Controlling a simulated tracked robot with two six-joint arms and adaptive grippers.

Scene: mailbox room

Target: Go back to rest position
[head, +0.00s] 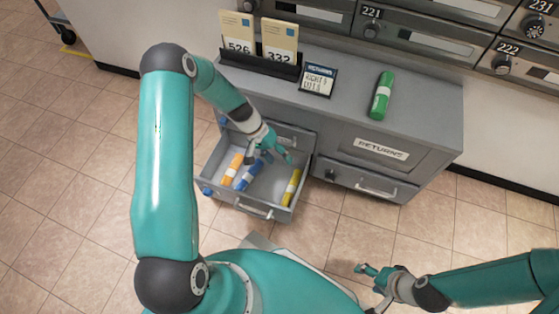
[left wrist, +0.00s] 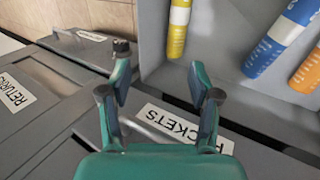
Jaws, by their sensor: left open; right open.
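My left gripper (head: 268,155) is open and empty above the back part of the open drawer (head: 272,213). In the left wrist view its spread fingers (left wrist: 160,88) hold nothing. In the drawer lie an orange tube (head: 232,168), a blue tube (head: 248,176) and a yellow tube (head: 291,188). The yellow (left wrist: 178,28), blue (left wrist: 280,40) and orange (left wrist: 307,73) tubes also show in the left wrist view. My right gripper (head: 367,284) is open and empty at the bottom of the head view, over the floor.
A green tube (head: 381,96) lies on the grey cabinet top (head: 425,105), right of a small sign (head: 318,80) and a card holder (head: 260,65). A shut drawer (head: 365,180) sits under the returns label (head: 381,149). Mailboxes (head: 420,40) line the wall. Tiled floor (head: 70,180) at left is clear.

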